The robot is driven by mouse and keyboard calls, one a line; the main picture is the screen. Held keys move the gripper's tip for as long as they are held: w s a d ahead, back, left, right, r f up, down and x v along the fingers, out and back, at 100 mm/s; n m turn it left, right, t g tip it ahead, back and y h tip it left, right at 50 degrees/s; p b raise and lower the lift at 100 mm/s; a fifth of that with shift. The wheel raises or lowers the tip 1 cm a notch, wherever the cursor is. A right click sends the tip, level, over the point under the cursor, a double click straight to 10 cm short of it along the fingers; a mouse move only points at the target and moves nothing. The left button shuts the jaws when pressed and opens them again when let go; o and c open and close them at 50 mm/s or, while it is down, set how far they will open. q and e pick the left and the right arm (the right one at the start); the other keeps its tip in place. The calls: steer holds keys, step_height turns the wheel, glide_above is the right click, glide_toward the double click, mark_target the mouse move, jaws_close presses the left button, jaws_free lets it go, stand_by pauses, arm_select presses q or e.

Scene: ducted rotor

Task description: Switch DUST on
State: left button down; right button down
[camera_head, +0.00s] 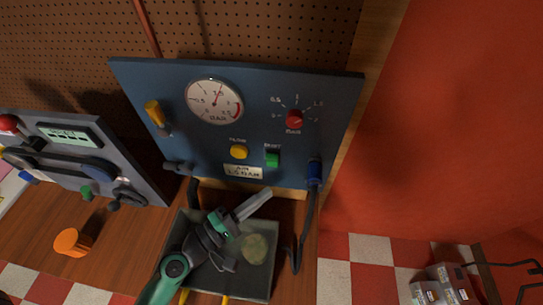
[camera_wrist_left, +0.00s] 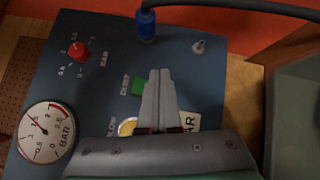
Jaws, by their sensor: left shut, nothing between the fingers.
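The DUST switch is a small green rocker (camera_head: 272,159) low in the middle of the blue panel (camera_head: 330,110), right of a yellow button (camera_head: 239,152). In the left wrist view the green rocker (camera_wrist_left: 138,87) sits beside its DUST label, and the shut fingers partly overlap its edge. I cannot tell its on or off position. My left gripper (camera_head: 268,194) is shut and empty, its tips just below the rocker in the head view. The left gripper's tips (camera_wrist_left: 158,73) point at the panel close by the rocker; contact cannot be told. My right gripper is not seen.
The panel also bears a gauge (camera_head: 214,102), a red knob (camera_head: 294,119), a yellow-handled lever (camera_head: 155,112) and a blue hose fitting (camera_head: 314,172). A small metal toggle (camera_wrist_left: 198,47) shows in the wrist view. A grey tray (camera_head: 262,284) lies below. A grey panel (camera_head: 75,160) stands left.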

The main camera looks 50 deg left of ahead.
mark_target(277, 161)
arm_select(q)
steer(key=shift+w+a+r+p, duration=0.3)
steer(key=shift+w+a+r, duration=0.25)
steer(key=shift+w+a, duration=0.3)
steer(key=shift+w+a+r+p, duration=0.25)
steer(key=shift+w+a+r, duration=0.4)
steer(key=shift+w, duration=0.3)
steer(key=shift+a, duration=0.1)
stand_by(0.6)
steer(key=shift+w+a, duration=0.2)
steer(key=shift+w, duration=0.1)
steer(key=shift+w+a+r+p, duration=0.25)
steer(key=shift+w+p, duration=0.05)
stand_by(0.7)
stand_by(0.4)
steer(key=shift+s+d+f, duration=0.35)
steer(key=shift+s+d, duration=0.15)
steer(key=shift+s, duration=0.15)
